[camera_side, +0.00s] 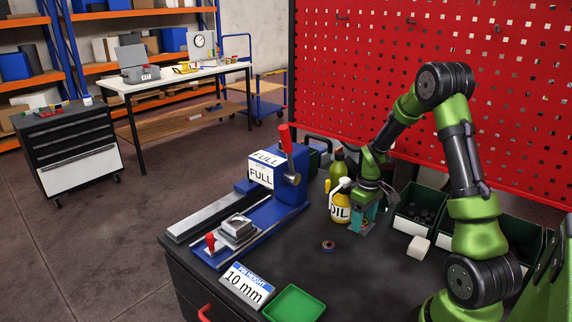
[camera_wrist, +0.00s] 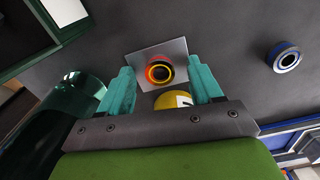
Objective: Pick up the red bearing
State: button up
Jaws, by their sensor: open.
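The red bearing (camera_wrist: 159,60), an orange-red ring with a yellow inner ring, lies on a square grey plate (camera_wrist: 148,54) in the wrist view. My gripper (camera_wrist: 162,80) has two teal fingers, spread open, and nothing is held between them. The bearing shows between and just beyond the fingertips; I cannot tell the height gap. In the side view my gripper (camera_side: 361,219) is low over the table, right of the yellow oil bottle (camera_side: 340,203). The red bearing cannot be made out there.
A blue-rimmed bearing (camera_wrist: 284,57) lies apart at right. A round yellow thing (camera_wrist: 172,100) is partly hidden behind my gripper. A dark green bottle (camera_wrist: 70,105) stands close at left. A blue press (camera_side: 285,180), white block (camera_side: 418,247) and green tray (camera_side: 294,303) stand around.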

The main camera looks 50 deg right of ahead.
jog(key=shift+c, duration=0.3)
grip_shut()
jog(key=shift+r, duration=0.1)
